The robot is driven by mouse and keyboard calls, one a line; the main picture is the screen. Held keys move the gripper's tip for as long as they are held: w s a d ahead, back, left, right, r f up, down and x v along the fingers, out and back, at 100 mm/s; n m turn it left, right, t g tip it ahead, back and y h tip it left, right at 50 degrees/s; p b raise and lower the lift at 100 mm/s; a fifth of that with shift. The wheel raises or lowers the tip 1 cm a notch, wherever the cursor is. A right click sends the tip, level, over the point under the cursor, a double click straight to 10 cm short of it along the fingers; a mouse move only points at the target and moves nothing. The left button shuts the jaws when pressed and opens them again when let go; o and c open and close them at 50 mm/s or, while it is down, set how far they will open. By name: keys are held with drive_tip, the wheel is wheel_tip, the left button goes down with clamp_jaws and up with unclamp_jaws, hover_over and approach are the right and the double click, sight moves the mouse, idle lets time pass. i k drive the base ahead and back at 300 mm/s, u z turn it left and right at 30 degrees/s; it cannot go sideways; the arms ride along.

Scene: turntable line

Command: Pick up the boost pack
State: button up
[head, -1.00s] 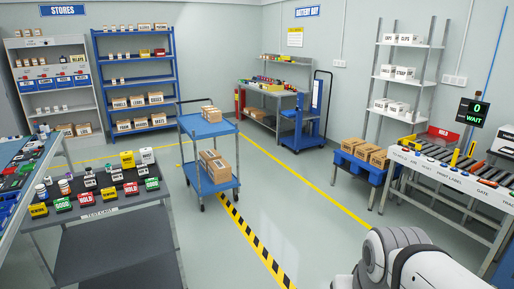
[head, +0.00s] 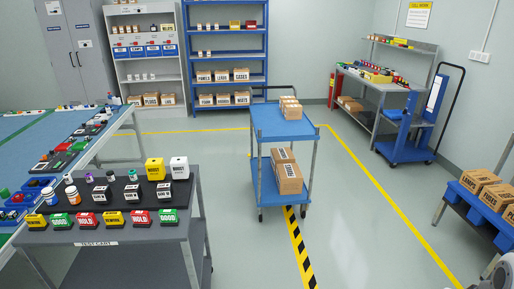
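A yellow block (head: 155,169) and a white block (head: 180,168) stand side by side at the back right of the grey test cart (head: 110,236). Both carry small dark lettering that is hard to read. It may say boost on one of them, but I cannot tell which is the boost pack. Smaller white-labelled packs (head: 135,192) and a row of yellow, green and red blocks (head: 113,219) stand in front of them. My gripper is out of view; only a bit of my arm shows at the bottom right corner.
A blue two-shelf trolley (head: 282,128) with cardboard boxes stands right of the test cart, with open floor (head: 240,235) between. A long bench (head: 70,165) with small parts runs along the left. A blue rack (head: 480,205) holds boxes at the right.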

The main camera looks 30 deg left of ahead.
sight(179, 167)
drive_tip(key=u, duration=0.25)
drive_tip(key=i, duration=1.8)
drive_tip(key=u, duration=1.2)
drive_tip(key=i, duration=1.05)
drive_tip(key=u, duration=1.3)
drive_tip(key=i, duration=0.75)
drive_tip(key=u, duration=0.3)
